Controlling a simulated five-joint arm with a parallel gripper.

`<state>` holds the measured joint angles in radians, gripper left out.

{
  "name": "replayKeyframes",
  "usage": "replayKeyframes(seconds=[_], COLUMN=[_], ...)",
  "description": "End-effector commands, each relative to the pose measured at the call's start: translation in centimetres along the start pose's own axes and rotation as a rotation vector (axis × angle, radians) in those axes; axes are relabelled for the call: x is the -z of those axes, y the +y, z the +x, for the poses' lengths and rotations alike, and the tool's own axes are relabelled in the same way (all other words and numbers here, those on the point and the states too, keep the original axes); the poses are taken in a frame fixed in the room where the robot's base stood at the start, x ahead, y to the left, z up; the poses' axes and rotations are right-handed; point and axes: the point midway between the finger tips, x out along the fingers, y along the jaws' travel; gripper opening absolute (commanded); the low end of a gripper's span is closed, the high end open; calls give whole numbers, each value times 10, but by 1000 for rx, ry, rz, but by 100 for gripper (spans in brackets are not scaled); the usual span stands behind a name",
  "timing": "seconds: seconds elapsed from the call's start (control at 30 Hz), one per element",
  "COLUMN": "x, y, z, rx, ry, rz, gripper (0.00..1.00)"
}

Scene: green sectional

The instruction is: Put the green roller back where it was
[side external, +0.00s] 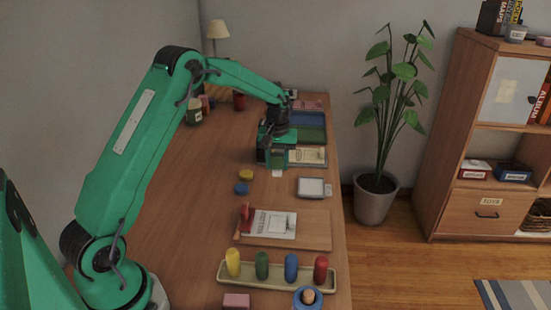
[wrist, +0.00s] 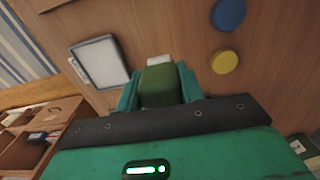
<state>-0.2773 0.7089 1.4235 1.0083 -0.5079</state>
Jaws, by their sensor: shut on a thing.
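My gripper (side external: 273,158) is over the far part of the table, close above its surface. In the wrist view my gripper (wrist: 159,92) is shut on a dark green, rounded thing, which I take as the green roller (wrist: 158,86). In the side view the gripper hides most of it. A small white piece (wrist: 159,61) shows just beyond the roller and also under the gripper in the side view (side external: 277,173); I cannot tell whether it touches the roller.
A grey-framed white pad (side external: 313,187) lies nearby. Yellow (side external: 246,174) and blue (side external: 242,188) discs lie left of it. Nearer are a board (side external: 315,230) with a red-handled tool (side external: 246,216) and a tray (side external: 248,284) of coloured cylinders. Blue (side external: 306,118) and green (side external: 311,135) slabs lie beyond.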

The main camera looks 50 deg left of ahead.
Motion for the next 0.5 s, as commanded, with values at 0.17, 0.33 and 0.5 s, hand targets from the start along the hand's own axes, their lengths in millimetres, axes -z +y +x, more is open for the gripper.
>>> replayKeyframes(seconds=[0.17, 0.33, 0.5], x=[2, 1, 1], y=[-1, -1, -1], z=[1, 9, 29], rx=[0, 1, 2], ry=[0, -2, -3], rz=[1, 0, 0], gripper=[15, 15, 15])
